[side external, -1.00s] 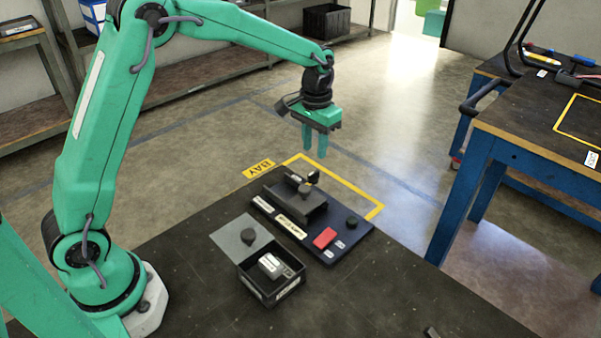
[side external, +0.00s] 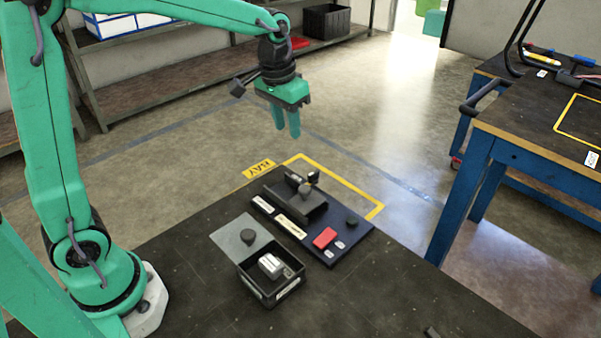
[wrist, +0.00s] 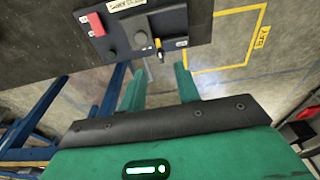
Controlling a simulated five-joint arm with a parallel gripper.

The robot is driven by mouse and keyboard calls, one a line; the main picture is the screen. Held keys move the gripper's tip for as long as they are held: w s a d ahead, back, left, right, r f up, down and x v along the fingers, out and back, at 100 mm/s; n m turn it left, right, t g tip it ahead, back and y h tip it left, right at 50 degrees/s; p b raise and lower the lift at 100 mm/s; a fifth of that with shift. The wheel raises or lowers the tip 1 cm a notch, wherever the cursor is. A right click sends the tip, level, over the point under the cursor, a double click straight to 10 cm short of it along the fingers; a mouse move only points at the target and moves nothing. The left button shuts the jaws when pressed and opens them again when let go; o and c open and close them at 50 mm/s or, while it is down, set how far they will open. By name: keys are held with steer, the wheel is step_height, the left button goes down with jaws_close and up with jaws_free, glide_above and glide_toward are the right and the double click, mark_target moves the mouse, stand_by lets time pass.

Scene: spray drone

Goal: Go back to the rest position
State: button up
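My gripper (side external: 287,128) hangs in the air above and behind the dark panel, with its green fingers pointing down. In the wrist view (wrist: 160,84) the two fingers stand apart with nothing between them. The dark panel (side external: 340,243) lies on the black table and carries a raised dark block, a red switch (side external: 325,238) and a round black knob (side external: 351,221). The panel, with its red switch (wrist: 96,24), also shows at the top of the wrist view.
A yellow outline marked BAY (side external: 260,169) lies behind the panel. A blue-legged bench (side external: 463,190) stands at right; shelves line the back wall.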

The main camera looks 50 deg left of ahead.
steer(key=s+r+t, duration=0.1)
steer(key=s+t, duration=0.1)
steer(key=s, duration=0.8)
steer(key=s+a+r+t, duration=0.1)
steer(key=s+r+t, duration=0.1)
steer(key=s, duration=0.8)
steer(key=shift+a, duration=0.2)
steer(key=shift+s+r, duration=0.1)
